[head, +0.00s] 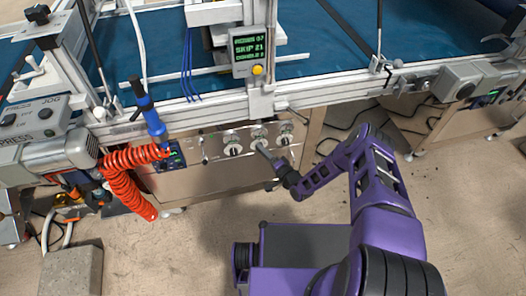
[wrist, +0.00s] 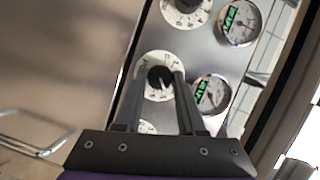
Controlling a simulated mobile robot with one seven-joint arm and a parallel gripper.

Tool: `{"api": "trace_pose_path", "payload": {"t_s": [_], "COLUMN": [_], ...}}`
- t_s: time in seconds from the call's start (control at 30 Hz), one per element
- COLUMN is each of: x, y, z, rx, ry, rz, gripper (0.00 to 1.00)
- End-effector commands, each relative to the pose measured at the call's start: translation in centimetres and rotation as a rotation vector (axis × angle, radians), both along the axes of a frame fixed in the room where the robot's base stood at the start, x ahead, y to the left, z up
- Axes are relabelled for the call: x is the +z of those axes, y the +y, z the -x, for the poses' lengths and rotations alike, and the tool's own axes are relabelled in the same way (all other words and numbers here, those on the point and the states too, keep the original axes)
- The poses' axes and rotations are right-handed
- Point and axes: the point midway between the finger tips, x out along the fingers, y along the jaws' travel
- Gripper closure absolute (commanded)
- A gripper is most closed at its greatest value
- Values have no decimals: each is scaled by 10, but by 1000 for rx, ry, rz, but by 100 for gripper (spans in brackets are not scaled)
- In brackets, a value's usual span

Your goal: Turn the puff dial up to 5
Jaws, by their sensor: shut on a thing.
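A silver panel (head: 215,160) under the conveyor carries a row of round white dials with dark knobs. My gripper (head: 262,149) reaches the middle dial (head: 258,133) from the front. In the wrist view, the two fingers of my gripper (wrist: 160,82) are shut on the sides of that dial's black knob (wrist: 157,76). A pale pointer mark shows on the knob, but the number it meets is too small to read. Another dial (wrist: 186,10) lies above it and one (wrist: 147,127) below, partly hidden by the fingers. I cannot read which dial is labelled puff.
Two gauges with green bands, an upper one (wrist: 240,22) and a lower one (wrist: 210,95), sit beside the dials. A red coiled hose (head: 125,185) hangs at the left. A display box (head: 248,50) with a yellow button stands above the dials. The floor in front is mostly clear.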

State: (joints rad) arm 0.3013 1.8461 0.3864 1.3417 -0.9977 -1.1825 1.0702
Motion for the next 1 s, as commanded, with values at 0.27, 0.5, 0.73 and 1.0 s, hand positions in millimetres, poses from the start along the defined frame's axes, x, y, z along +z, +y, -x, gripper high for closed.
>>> {"api": "trace_pose_path", "payload": {"t_s": [0.27,0.5,0.73,1.0], "x": [0,0,0,0], "y": [-1,-1,-1,-1], "z": [-2,-2,-2,-2], "rx": [-4,-3,-4,-3], "ry": [35,49,50,50], "rz": [-134,-180,-186,-185], "gripper": [100,100,100,48]}}
